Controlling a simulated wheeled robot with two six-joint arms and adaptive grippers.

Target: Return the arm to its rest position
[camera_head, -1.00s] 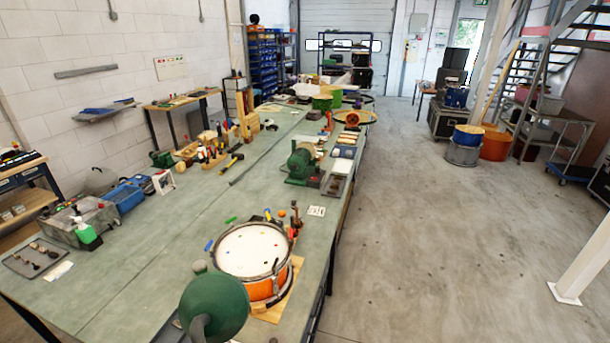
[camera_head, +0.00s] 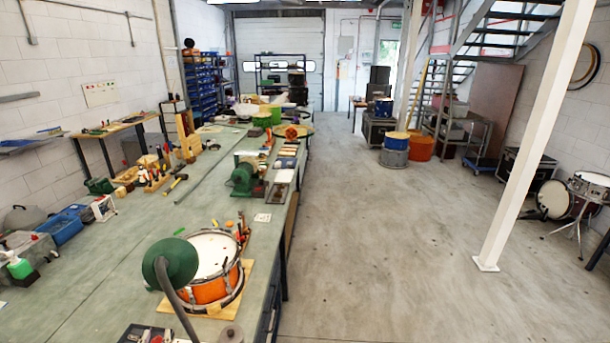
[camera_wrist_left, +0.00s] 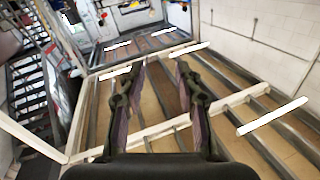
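My left gripper (camera_wrist_left: 162,66) shows in the left wrist view. Its two dark fingers stand apart with nothing between them. It is open and empty, facing the ceiling beams, well clear of any object. Neither gripper can be made out in the head view, and my right gripper is in no frame.
An orange drum (camera_head: 207,289) sits on a wooden board on the long green bench (camera_head: 140,245). A green lamp (camera_head: 170,262) stands in front of it. A green grinder (camera_head: 245,178) is farther back. A white post (camera_head: 530,140) stands at right. The floor (camera_head: 380,240) between is clear.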

